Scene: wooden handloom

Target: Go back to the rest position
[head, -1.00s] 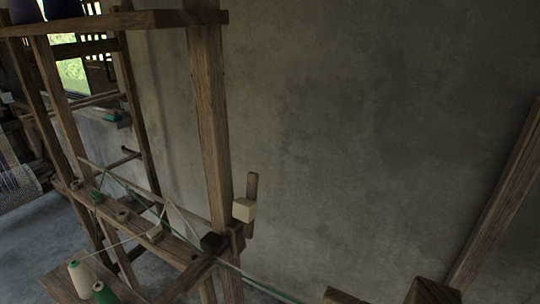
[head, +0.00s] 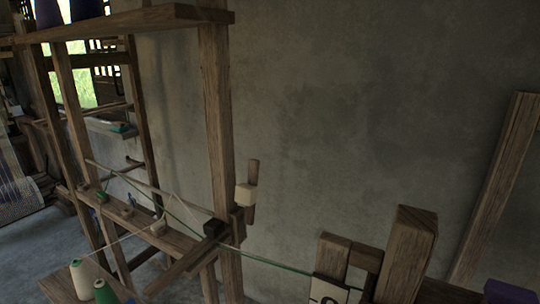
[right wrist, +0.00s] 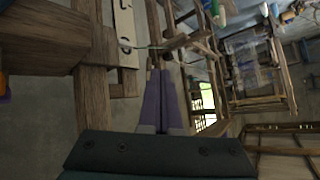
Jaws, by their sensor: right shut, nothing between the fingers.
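My right gripper (right wrist: 160,103) shows in the right wrist view. Its two purple fingers lie together, shut with nothing between them, in front of its dark body. The fingertips point up the picture, close to wooden loom beams. I cannot tell if they touch any. My left gripper is in neither view. In the head view the wooden loom frame (head: 215,120) stands at the left against the wall.
A green thread (head: 265,261) runs from the frame toward wooden posts (head: 405,255) at lower right. A white plate (head: 328,290) hangs there. Cream (head: 83,280) and green (head: 104,291) thread cones stand at lower left. The grey wall (head: 370,130) is bare.

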